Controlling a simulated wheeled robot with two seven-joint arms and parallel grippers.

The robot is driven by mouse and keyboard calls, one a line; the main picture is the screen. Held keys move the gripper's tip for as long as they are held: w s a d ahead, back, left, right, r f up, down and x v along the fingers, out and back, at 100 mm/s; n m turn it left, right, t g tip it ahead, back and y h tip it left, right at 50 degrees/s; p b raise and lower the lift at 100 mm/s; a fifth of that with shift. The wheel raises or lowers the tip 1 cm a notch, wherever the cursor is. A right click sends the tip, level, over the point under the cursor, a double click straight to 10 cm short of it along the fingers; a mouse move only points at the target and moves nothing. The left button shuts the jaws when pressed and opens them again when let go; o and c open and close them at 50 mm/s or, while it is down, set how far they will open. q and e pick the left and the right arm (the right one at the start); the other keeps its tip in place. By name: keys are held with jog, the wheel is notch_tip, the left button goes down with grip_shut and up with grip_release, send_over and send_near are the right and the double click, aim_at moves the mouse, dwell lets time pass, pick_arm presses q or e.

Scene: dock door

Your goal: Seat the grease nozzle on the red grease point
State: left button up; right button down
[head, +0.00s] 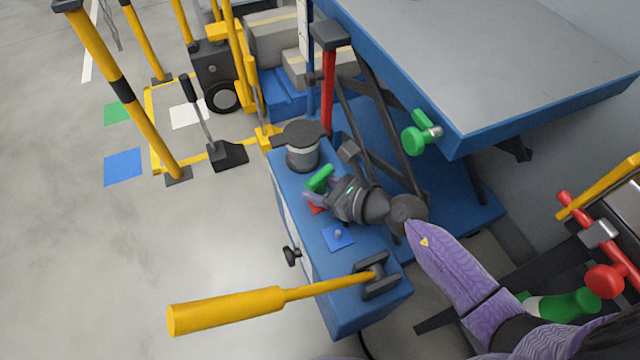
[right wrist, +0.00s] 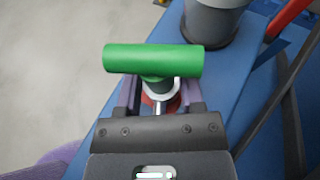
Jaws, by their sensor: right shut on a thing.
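The grease nozzle, with a green crossbar handle (head: 320,178) and a silver stem, is held between the fingers of my right gripper (head: 318,194). In the right wrist view the green handle (right wrist: 152,60) lies across, beyond the fingertips, and the silver stem (right wrist: 160,95) runs down between the two purple fingers. The red grease point's red patch (head: 316,209) on top of the blue housing is partly covered by my gripper. Red also shows just below the stem in the right wrist view (right wrist: 148,100). I cannot tell whether the nozzle tip touches the point. My left gripper is not in view.
A blue square with a blue point (head: 338,236) lies nearer on the housing (head: 345,300). A grey-black canister (head: 303,148) stands behind the gripper. A yellow lever (head: 230,308) sticks out left. A blue-edged lift table (head: 500,70) with a green valve (head: 414,139) is at right.

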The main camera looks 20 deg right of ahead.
jog(key=shift+f, duration=0.3)
jog(key=c, duration=0.5)
grip_release()
jog(key=shift+r, duration=0.1)
jog(key=p+v, duration=0.2)
jog(key=v, duration=0.8)
jog(key=shift+s+d+r, duration=0.15)
jog(key=shift+s+d, duration=0.05)
jog(key=shift+s, duration=0.05)
jog(key=shift+d+r, duration=0.1)
